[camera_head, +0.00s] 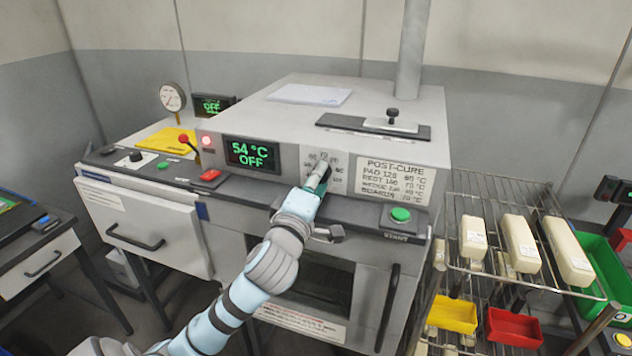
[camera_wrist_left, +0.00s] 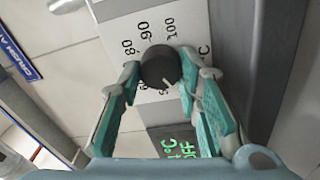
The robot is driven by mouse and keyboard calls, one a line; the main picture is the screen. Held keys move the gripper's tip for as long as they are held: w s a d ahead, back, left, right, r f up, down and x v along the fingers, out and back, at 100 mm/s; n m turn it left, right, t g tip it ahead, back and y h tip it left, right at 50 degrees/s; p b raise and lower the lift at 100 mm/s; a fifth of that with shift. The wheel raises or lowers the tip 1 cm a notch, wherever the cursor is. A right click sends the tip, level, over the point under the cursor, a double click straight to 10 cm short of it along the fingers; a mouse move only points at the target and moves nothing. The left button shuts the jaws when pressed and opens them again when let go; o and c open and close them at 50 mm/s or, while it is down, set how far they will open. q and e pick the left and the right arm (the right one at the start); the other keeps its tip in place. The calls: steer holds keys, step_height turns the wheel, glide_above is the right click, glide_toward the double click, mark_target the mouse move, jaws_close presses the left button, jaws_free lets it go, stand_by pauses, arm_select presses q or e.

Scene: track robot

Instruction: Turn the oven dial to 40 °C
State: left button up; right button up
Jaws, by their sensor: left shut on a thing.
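The oven (camera_head: 272,105) stands in the middle of the head view. Its green display (camera_head: 252,154) reads 54 °C OFF. The dial sits right of the display and is mostly hidden by my gripper there. In the left wrist view the dial (camera_wrist_left: 160,66) is a round black knob with a pale mark toward its lower right edge. Numbers such as 80, 90 and 100 show around it; others are covered. My left gripper (camera_head: 318,180) reaches up to the panel, its teal fingers closed on the dial from both sides. My right gripper is not in view.
A green START button (camera_head: 400,214) is right of the dial, below a POST-CURE sign (camera_head: 391,182). A red button (camera_head: 210,175) is to the left. A wire rack (camera_head: 485,265) with pale blocks stands at the right. The oven door handle (camera_head: 387,308) sticks out below.

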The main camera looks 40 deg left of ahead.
arm_select(q)
steer(key=shift+n, duration=0.4)
steer(key=o, duration=1.1)
steer(key=shift+w, duration=0.1)
steer(key=shift+o, duration=0.2)
